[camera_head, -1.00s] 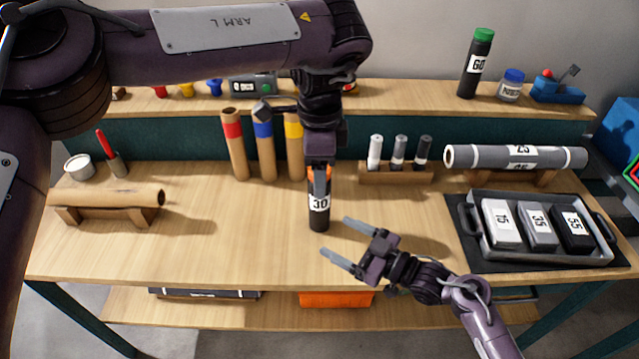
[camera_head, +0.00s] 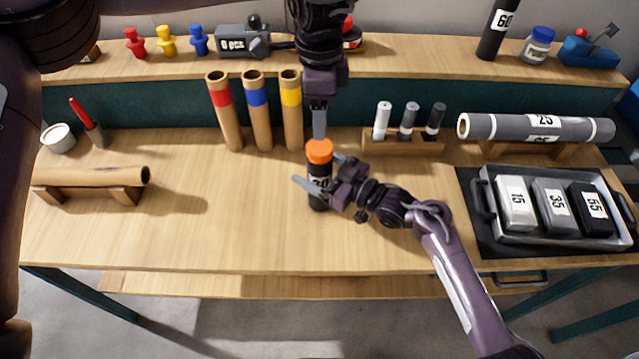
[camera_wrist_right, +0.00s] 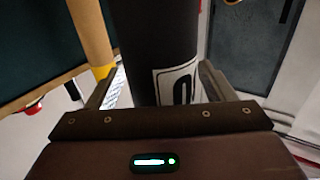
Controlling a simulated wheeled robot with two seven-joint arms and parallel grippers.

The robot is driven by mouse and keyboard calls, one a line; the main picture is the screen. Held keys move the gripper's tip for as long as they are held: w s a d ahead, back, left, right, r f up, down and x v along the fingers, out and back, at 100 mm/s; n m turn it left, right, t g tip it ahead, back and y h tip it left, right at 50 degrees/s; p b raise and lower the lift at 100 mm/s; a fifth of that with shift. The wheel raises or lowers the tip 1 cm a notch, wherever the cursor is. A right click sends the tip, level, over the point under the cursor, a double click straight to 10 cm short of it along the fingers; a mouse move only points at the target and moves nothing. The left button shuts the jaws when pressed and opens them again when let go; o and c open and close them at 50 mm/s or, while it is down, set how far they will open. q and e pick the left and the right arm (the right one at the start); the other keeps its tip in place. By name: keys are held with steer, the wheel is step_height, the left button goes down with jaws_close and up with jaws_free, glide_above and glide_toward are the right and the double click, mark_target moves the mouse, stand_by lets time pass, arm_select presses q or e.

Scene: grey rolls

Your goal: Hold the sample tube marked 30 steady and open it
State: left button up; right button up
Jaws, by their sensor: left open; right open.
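The sample tube (camera_head: 319,198) is black with an orange cap (camera_head: 319,151) and stands upright on the table. Its white label is mostly hidden by my right gripper; part of the label shows in the right wrist view (camera_wrist_right: 178,84). My right gripper (camera_head: 322,174) is open, with its fingers on either side of the tube's body. In the right wrist view the tube stands between the two fingers (camera_wrist_right: 157,88), with a gap visible at least on the left. My left gripper (camera_head: 319,122) points down, right above or just behind the cap; it is open, and its fingers overlap in the head view.
Three cardboard tubes with red, blue and yellow bands (camera_head: 258,112) stand behind left. A marker rack (camera_head: 403,145) stands behind right. A tray (camera_head: 486,190) of labelled blocks and a grey roll (camera_head: 535,128) are at the right.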

mark_target(320, 147)
steer(key=shift+w+a, duration=0.1)
steer(key=shift+a, duration=0.1)
arm_select(q)
steer(key=shift+s+r, duration=0.15)
steer(key=shift+s, duration=0.05)
arm_select(e)
steer(key=shift+r, duration=0.1)
arm_select(q)
steer(key=shift+w, duration=0.1)
arm_select(e)
steer(key=c, duration=0.6)
jaws_close()
arm_select(q)
steer(key=m, duration=1)
steer(key=shift+d, duration=0.1)
steer(key=m, duration=2.2)
steer(key=shift+m, duration=0.3)
steer(key=m, duration=1.2)
steer(key=shift+f, duration=4.05)
